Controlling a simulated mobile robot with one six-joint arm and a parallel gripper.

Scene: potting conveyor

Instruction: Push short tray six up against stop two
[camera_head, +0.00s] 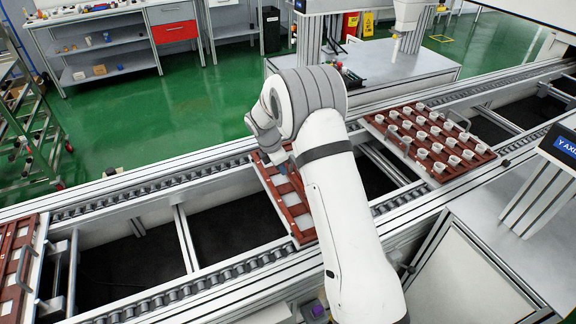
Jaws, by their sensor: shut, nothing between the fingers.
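A red-brown tray with pale square cells (303,229) lies across the conveyor rails in the middle, partly hidden by my arm. It may be short tray six, but I can read no label. My gripper (279,157) is small and mostly hidden by my wrist, over or at the far part of this tray; I cannot tell whether it touches. It looks shut and empty. A metal crossbar (186,238) spans the rails to the left of the tray, with a clear gap between. I cannot tell which part is stop two.
A larger red-brown tray (374,119) with handles and many white cups sits on the rails at right. Another red-brown tray (12,268) is at the left edge, near metal bars (72,270). Open dark gaps lie between the rails. A display (566,146) stands at right.

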